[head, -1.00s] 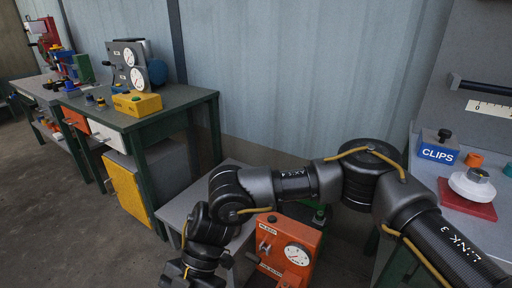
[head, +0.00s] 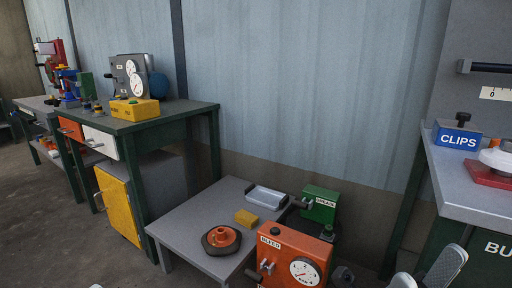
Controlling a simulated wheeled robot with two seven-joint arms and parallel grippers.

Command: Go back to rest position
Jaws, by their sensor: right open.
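My right gripper (head: 427,275) is at the bottom right edge of the head view. Its two pale grey fingers stand apart with nothing between them, and the rest of it is cut off by the frame. It is in front of the right-hand bench and touches nothing that I can see.
A low grey table (head: 185,244) holds a black and orange wheel-like part, a yellow block and a tray. An orange BLEED box (head: 290,245) with a gauge stands beside it. A green bench (head: 150,121) is left; a bench with a CLIPS box (head: 456,137) is right.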

